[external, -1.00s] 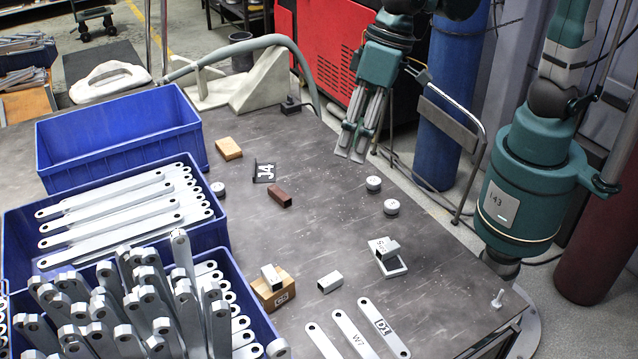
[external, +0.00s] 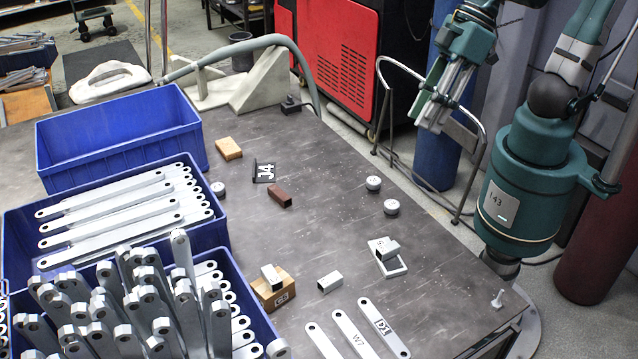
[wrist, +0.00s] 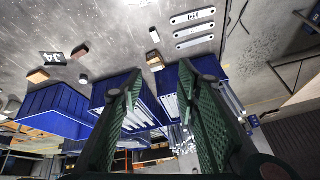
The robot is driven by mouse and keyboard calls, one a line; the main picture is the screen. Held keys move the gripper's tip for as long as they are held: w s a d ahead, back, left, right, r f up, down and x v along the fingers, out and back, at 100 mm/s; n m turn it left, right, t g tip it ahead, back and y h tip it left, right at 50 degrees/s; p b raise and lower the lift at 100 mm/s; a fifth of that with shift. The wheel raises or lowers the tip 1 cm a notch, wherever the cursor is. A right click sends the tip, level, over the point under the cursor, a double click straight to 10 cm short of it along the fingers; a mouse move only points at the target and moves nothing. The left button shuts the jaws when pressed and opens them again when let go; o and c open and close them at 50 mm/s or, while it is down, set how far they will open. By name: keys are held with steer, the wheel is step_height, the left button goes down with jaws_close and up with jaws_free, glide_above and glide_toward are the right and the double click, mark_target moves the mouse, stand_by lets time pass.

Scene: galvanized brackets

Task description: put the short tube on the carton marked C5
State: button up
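A small cardboard carton (external: 283,297) stands at the front middle of the table; its label looks like C5. A short silver tube (external: 270,274) lies on top of it. Another short silver tube (external: 330,282) lies on the bare table to the right of the carton. A third tube-like silver piece (external: 387,250) sits on a white square frame. In the wrist view the carton (wrist: 155,66) and the loose tube (wrist: 154,35) show beyond the fingers. My gripper (external: 431,118) is open and empty, up past the table's right edge, far from the tubes; its parted fingers show in the wrist view (wrist: 160,78).
Blue bins (external: 125,105) with flat bars and brackets fill the left. Marked flat bars (external: 383,327) lie at the front. A brown block (external: 279,196), a J4 sign (external: 264,172), a wooden block (external: 229,148) and round weights (external: 373,183) stand around a mostly clear middle.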

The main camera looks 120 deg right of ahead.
steer(key=s+f+n+t, duration=0.1)
steer(key=s+f+n, duration=0.1)
steer(key=s, duration=0.6)
steer(key=shift+s+a+f+n+t, duration=0.15)
steer(key=shift+a+n+t, duration=0.2)
steer(key=shift+n, duration=0.45)
stand_by(0.6)
step_height(320, 180, down, 13)
steer(key=b, duration=1.3)
steer(key=shift+f, duration=0.1)
stand_by(0.6)
